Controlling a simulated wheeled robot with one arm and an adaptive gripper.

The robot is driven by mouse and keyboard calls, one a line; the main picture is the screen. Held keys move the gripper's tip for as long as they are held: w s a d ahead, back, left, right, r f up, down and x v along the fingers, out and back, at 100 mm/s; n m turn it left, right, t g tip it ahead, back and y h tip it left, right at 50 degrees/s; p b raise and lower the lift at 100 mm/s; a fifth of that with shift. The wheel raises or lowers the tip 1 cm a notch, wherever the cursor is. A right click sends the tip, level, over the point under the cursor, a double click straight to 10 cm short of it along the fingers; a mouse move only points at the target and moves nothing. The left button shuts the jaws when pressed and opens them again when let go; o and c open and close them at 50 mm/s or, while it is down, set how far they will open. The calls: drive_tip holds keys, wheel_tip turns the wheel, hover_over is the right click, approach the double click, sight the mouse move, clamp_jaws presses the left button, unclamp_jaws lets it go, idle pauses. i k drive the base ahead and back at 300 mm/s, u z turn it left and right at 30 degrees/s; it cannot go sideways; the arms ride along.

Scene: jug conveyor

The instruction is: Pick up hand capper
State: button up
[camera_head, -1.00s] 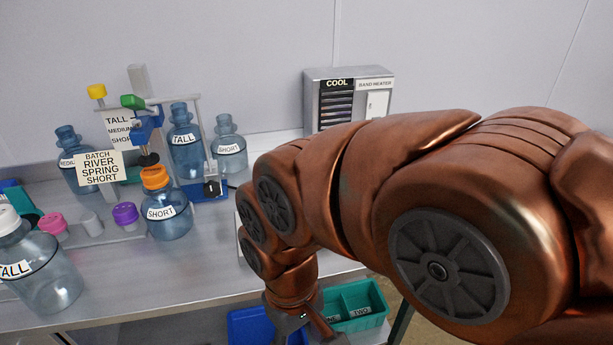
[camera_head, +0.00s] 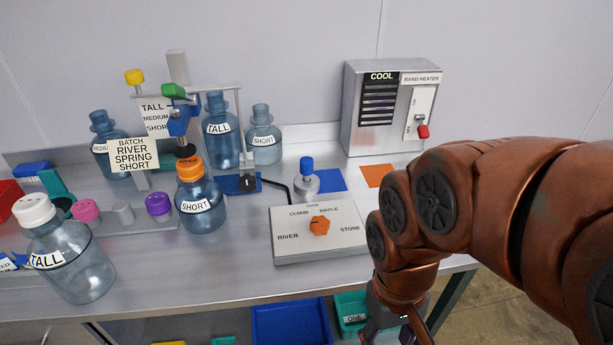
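No object is labelled as the hand capper. A small grey metal piece with a blue knob (camera_head: 306,177) stands upright beside a blue mat and may be it, but I cannot tell for sure. A capping stand with a green handle (camera_head: 174,91) and blue head stands at the left-back among the jugs. My gripper (camera_head: 418,337) hangs low at the bottom edge, right of and below the dial box, apart from these things. Its fingertips are cut off by the frame, so its opening is hidden.
A dial box (camera_head: 320,250) sits near the front right. A short jug with an orange cap (camera_head: 199,203) and a tall jug with a white cap (camera_head: 66,260) stand left. A band heater (camera_head: 392,108) stands behind. Blue and green bins (camera_head: 290,322) sit below the table.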

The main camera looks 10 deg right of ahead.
sight(305, 184)
drive_tip(key=u, duration=1.8)
drive_tip(key=k, duration=0.25)
drive_tip(key=z, duration=0.9)
drive_tip(key=i, duration=0.75)
drive_tip(key=z, duration=0.15)
